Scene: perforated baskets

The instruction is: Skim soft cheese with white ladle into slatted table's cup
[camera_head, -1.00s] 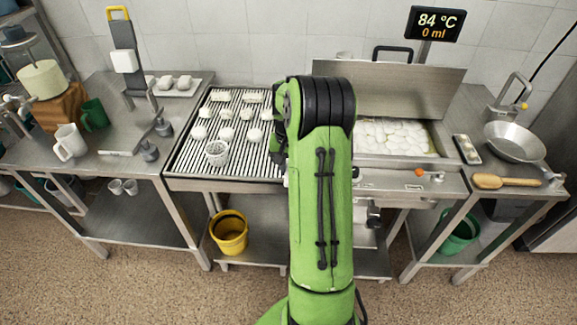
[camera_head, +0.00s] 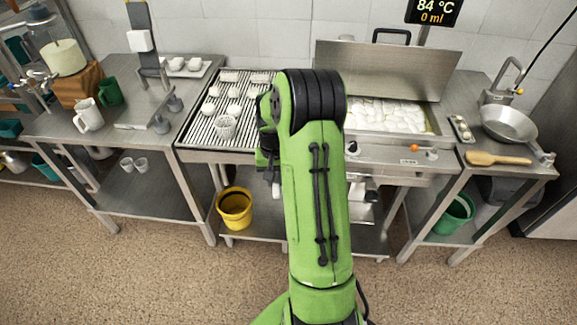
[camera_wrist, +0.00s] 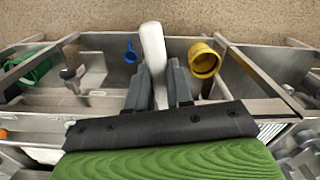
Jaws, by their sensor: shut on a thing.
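My gripper (camera_wrist: 157,78) is shut on the white handle (camera_wrist: 153,52) of a tool, which stands up between the two dark fingers in the wrist view. The white ladle's bowl cannot be made out in either view. In the head view my green arm hides most of the gripper, and dark parts of it show left of the arm, by the slatted table's right side. The slatted table (camera_head: 188,140) carries a pale perforated cup (camera_head: 224,128) near its front edge. The soft cheese (camera_head: 385,114) lies as white pieces in the open vat (camera_head: 400,133) to the right of my arm.
Several white cheeses (camera_head: 233,92) stand on the slats behind the cup. The vat's raised lid (camera_head: 390,68) stands behind it. A yellow bucket (camera_head: 234,207) is below.

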